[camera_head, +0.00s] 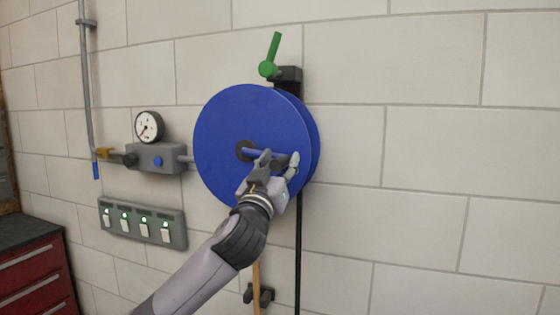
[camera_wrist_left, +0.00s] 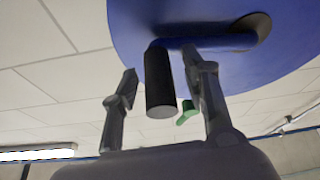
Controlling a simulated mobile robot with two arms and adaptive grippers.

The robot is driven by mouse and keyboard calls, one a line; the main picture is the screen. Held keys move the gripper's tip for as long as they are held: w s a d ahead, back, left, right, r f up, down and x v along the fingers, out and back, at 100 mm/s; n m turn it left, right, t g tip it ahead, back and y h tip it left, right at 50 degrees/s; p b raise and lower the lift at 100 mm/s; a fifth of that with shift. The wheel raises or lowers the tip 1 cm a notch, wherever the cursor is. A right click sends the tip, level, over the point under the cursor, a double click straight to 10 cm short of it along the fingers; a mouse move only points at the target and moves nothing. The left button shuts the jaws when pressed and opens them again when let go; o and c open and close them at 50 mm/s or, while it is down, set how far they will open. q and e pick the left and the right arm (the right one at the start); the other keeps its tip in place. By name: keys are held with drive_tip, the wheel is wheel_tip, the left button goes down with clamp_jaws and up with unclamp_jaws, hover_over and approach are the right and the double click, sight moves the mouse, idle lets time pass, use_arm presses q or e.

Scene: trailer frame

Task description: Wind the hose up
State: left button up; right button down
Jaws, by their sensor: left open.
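A blue hose reel (camera_head: 230,115) is mounted on the wall, with a blue crank arm (camera_head: 255,152) running from its dark hub. A black hose (camera_head: 298,245) hangs straight down below the reel. My left gripper (camera_head: 279,160) is in front of the reel at the outer end of the crank. In the left wrist view, the crank's black handle (camera_wrist_left: 160,85) stands between the two open fingers (camera_wrist_left: 160,78). The right finger is close to the handle; I cannot tell whether it touches. A gap shows on the left side. My right gripper is not in view.
A green lever (camera_head: 271,58) stands above the reel. A pressure gauge (camera_head: 149,126) on a grey block and a switch panel (camera_head: 143,223) are left of it. A red cabinet (camera_head: 38,275) is at lower left. The wall on the right is bare.

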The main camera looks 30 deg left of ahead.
use_arm(q)
drive_tip(key=shift+c, duration=0.4)
clamp_jaws()
idle(0.4)
